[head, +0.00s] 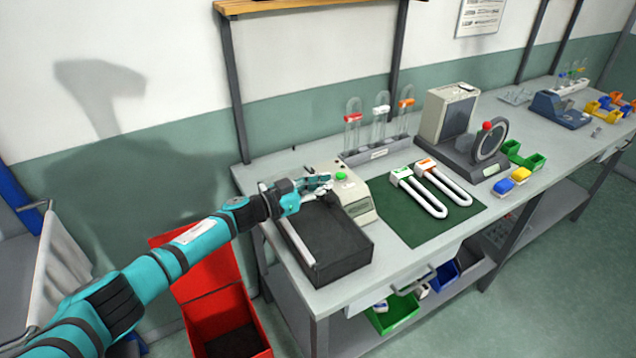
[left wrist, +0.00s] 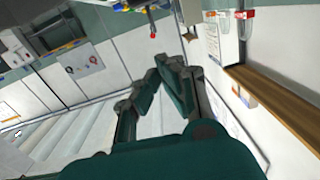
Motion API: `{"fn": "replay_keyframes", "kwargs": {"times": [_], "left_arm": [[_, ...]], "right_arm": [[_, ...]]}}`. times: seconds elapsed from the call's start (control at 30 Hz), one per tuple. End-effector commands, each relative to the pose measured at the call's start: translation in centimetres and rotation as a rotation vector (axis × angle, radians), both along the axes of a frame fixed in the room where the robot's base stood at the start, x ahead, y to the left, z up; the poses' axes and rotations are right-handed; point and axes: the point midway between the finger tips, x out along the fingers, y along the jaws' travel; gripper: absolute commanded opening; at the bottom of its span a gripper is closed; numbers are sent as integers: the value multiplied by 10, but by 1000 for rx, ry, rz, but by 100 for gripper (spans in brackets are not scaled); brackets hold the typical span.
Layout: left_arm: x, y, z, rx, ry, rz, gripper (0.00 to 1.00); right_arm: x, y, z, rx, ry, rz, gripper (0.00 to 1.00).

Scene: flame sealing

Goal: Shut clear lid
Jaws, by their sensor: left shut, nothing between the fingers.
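My left gripper (head: 322,182) reaches in from the left, over the back edge of a dark open-topped box (head: 335,240) at the table's left end. Its fingers are shut with nothing between them, close to a beige control unit (head: 355,202) with a green button (head: 341,176). I cannot tell whether they touch it. In the left wrist view the shut fingers (left wrist: 162,72) meet at the centre. A pale bar (head: 297,238) runs along the box's left side. I cannot make out a clear lid for certain. My right gripper is not in view.
A green mat (head: 405,232) holds two white U-shaped pieces. Behind stands a rack (head: 378,152) of capped tubes, with a beige-and-grey machine (head: 450,112) to its right. A red bin (head: 210,300) stands below the table's left end.

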Motion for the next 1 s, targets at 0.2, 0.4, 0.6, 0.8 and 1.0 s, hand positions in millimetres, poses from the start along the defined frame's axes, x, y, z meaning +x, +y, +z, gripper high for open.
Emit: {"fn": "replay_keyframes", "kwargs": {"times": [0.2, 0.4, 0.6, 0.8, 1.0], "left_arm": [[14, -8, -6, 44, 23, -1, 0], [21, -16, -20, 140, 88, -1, 0], [24, -19, -31, 197, 128, -1, 0], [25, -21, -37, 218, 145, -1, 0], [25, -21, -38, 220, 146, -1, 0]], "right_arm": [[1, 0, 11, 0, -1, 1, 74], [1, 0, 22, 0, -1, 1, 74], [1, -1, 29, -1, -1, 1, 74], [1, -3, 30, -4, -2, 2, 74], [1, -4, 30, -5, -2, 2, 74]]}}
